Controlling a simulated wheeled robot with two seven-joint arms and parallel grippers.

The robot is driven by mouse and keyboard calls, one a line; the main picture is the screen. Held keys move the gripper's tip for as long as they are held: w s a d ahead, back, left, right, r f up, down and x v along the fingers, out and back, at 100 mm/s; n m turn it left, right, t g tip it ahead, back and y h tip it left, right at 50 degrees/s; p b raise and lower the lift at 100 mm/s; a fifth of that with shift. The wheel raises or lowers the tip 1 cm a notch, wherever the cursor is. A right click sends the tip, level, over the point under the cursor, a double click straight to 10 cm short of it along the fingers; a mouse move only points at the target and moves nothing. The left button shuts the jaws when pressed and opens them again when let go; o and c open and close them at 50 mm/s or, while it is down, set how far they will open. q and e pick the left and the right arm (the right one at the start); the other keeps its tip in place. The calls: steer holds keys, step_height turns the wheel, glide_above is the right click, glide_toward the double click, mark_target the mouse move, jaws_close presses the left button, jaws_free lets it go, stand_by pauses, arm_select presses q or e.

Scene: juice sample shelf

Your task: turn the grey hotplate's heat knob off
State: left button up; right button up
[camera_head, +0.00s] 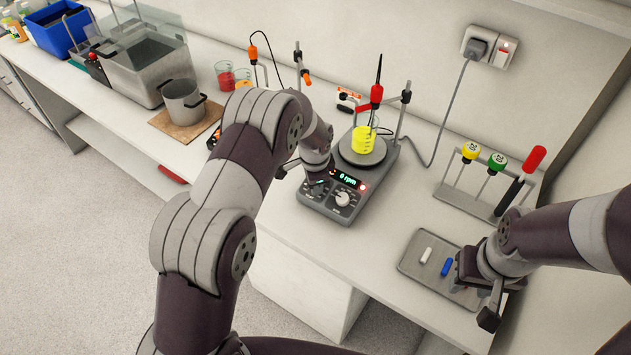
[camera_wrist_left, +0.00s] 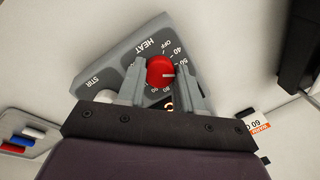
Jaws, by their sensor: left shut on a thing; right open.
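The grey hotplate (camera_head: 376,190) stands on the bench with a display reading 0 rpm and a beaker of yellow liquid (camera_head: 363,141) on its plate. Its red heat knob (camera_wrist_left: 160,70) shows in the left wrist view, beside the HEAT label; its pale pointer mark points right, away from OFF, to the numbered side. My left gripper (camera_wrist_left: 158,92) is shut on the knob, a finger on each side. In the head view my left gripper (camera_head: 318,183) covers the knob. My right gripper (camera_head: 491,303) is open and empty by the grey tray's front right.
The grey tray (camera_head: 413,253) holds a white and a blue stir bar. A rack (camera_head: 470,205) with coloured-topped tools stands at the right. Stands and a cable are behind the hotplate. A pot (camera_head: 183,100) and a tank are at the left.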

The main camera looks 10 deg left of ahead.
arm_select(q)
steer(key=n+b, duration=0.1)
steer(key=n, duration=0.2)
steer(key=shift+a+f+n+g, duration=0.1)
steer(key=shift+n+g, duration=0.2)
steer(key=shift+g, duration=0.1)
steer(key=n+h+b, duration=0.1)
steer(key=n, duration=0.2)
steer(key=shift+n, duration=0.3)
steer(key=n, duration=0.4)
steer(key=shift+g+h+b, duration=0.3)
steer(key=shift+b, duration=0.05)
steer(key=shift+s+n+h, duration=0.1)
steer(key=shift+n+h, duration=0.3)
steer(key=shift+n, duration=1.4)
steer(key=shift+f, duration=0.1)
steer(key=o, duration=1)
steer(key=shift+o, duration=0.2)
steer(key=shift+r, duration=0.2)
